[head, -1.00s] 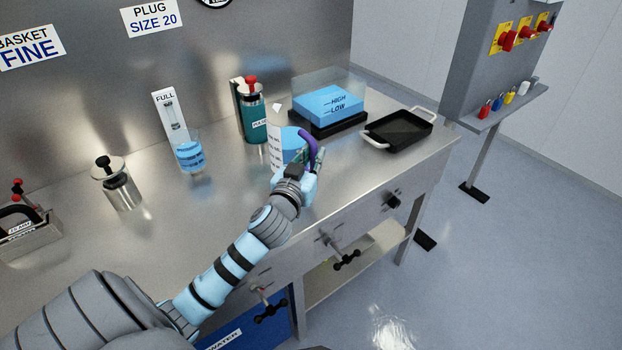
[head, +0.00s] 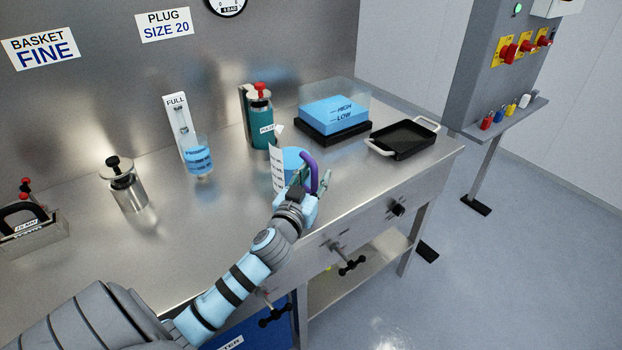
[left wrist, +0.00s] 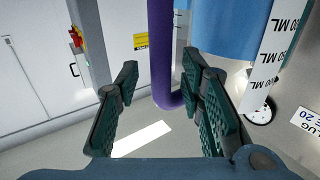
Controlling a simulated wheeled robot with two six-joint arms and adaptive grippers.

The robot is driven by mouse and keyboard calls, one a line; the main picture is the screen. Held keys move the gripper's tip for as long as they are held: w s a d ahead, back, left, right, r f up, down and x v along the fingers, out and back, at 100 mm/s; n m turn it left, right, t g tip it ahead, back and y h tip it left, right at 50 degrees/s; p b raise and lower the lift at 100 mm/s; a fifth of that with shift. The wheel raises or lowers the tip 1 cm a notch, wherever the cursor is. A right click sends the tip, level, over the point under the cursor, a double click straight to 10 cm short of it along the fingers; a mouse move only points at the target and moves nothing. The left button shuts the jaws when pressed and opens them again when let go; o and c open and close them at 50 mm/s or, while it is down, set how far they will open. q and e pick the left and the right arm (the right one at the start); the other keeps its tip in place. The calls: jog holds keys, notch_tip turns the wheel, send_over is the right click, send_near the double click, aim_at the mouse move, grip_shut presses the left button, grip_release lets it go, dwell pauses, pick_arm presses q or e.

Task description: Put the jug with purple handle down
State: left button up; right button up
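The jug (head: 292,158) has a purple handle (head: 309,170), blue contents and a white scale strip. It appears to stand upright on the metal bench near its front edge, though my gripper hides part of its base. My left gripper (head: 311,178) is at the handle. In the left wrist view the purple handle (left wrist: 163,55) runs between the two spread dark green fingers of the gripper (left wrist: 160,85), with a clear gap to the left finger. The jug's blue side (left wrist: 225,30) is just beyond the right finger. My right gripper is not in view.
Behind the jug stand a green flask (head: 260,130) with a red knob and a blue block (head: 333,113) in a clear-walled black-based holder. A black tray (head: 403,140) is to the right. A beaker (head: 198,158) stands left. Bare bench (head: 225,215) lies left of the jug.

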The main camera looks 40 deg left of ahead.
pick_arm(q)
jog(key=b+v, duration=0.1)
jog(key=v, duration=1)
jog(key=shift+s+d, duration=0.15)
jog(key=shift+s, duration=0.2)
